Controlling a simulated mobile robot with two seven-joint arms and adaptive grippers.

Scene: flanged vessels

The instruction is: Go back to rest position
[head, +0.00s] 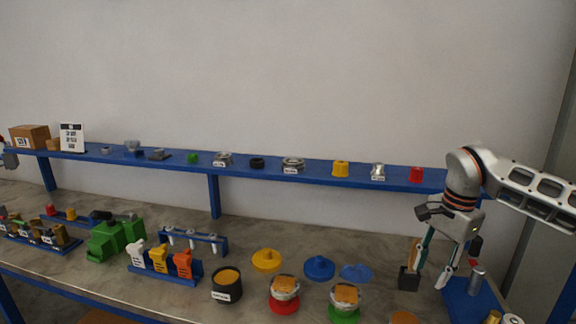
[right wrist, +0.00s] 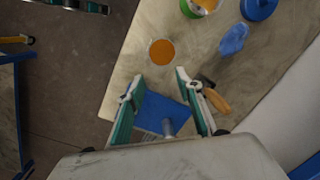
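My right gripper (head: 433,268) hangs over the right end of the workbench in the head view, fingers pointing down. In the right wrist view its two teal-and-white fingers (right wrist: 158,98) stand apart with nothing held between them. A blue tray (right wrist: 160,108) with a metal cylinder (right wrist: 168,127) lies below and beyond the fingers. Grey and red parts at the left edge of the head view may belong to my left arm. A teal and dark piece at the top left of the right wrist view may be my left gripper, too cut off to read.
The workbench (head: 235,248) carries green blocks (head: 116,238), a black container (head: 227,285), a yellow flanged piece (head: 266,260) and a blue one (head: 319,267). A dark holder (head: 409,279) stands close to my right gripper. A blue shelf (head: 300,178) with small parts runs behind.

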